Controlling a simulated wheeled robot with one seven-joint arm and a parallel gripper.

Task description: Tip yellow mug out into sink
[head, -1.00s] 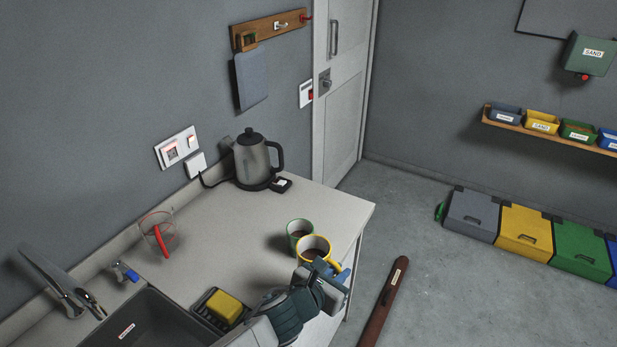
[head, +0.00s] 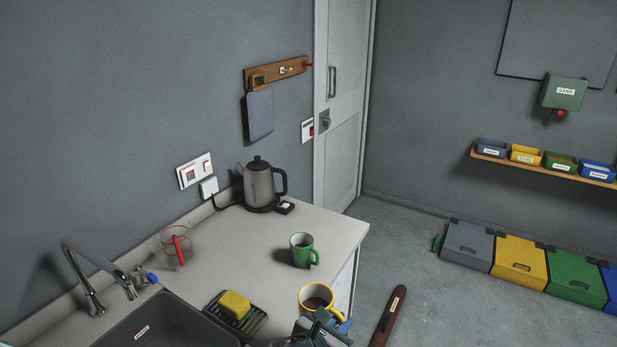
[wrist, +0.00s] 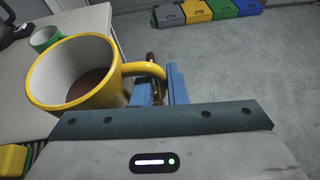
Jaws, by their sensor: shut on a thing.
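The yellow mug (head: 316,297) is upright, with brown liquid inside. It is at the counter's right side in the head view and large at the left in the wrist view (wrist: 75,90). My gripper (head: 333,322) is at its handle, with blue fingers (wrist: 165,84) shut on the handle. I cannot tell whether the mug's base touches the counter. The dark sink (head: 165,325) is at the lower left, partly cut off by the frame. The tap (head: 85,280) stands behind it.
A green mug (head: 303,250) stands behind the yellow one. A yellow sponge (head: 235,304) on a black rack (head: 252,322) lies between sink and mug. A clear jug with a red handle (head: 178,246) and a kettle (head: 262,185) stand by the wall. The counter's middle is clear.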

